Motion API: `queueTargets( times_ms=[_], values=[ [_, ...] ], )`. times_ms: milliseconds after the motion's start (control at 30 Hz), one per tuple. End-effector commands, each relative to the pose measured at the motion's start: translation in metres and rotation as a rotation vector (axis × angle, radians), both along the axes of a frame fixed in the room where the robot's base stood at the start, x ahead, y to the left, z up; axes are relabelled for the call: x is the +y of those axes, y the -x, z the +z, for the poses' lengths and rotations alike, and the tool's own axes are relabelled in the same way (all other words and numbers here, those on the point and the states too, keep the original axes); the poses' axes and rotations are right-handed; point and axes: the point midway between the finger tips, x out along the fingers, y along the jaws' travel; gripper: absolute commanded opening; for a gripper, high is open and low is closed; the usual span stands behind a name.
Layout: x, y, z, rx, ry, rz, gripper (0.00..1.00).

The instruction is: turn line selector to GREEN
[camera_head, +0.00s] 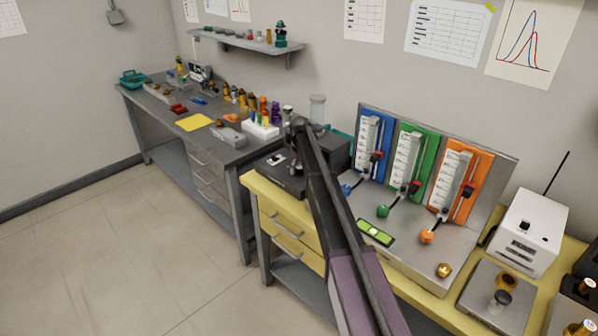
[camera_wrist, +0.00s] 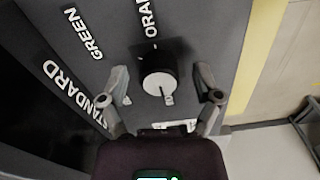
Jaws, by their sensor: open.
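The line selector is a round black knob with a pale face (camera_wrist: 159,84) on a dark panel in the wrist view. The panel carries the white words STANDARD, GREEN and a cut-off ORA. My gripper (camera_wrist: 164,88) is open, one finger on each side of the knob, with visible gaps on both sides.
A panel with blue (camera_head: 376,122), green (camera_head: 416,138) and orange (camera_head: 482,166) columns stands right of my arm. A white box (camera_head: 524,232) is further right. A grey bench (camera_head: 155,106) with bottles and trays is at left; the floor is clear.

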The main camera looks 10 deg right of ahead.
Motion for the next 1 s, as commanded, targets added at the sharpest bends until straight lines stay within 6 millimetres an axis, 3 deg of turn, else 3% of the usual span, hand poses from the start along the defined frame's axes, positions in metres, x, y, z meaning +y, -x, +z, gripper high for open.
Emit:
queueTargets(
  times_ms=[267,500,567,1000],
  values=[
    [-0.0001,0.0000,0.0000,0.000,0.000,0.000,0.82],
    [0.0000,0.0001,-0.0001,0.000,0.000,0.000,0.14],
    [0.0000,0.0001,-0.0001,0.000,0.000,0.000,0.00],
    [0.0006,0.0009,-0.0003,0.002,0.000,-0.047,0.00]
  ],
)
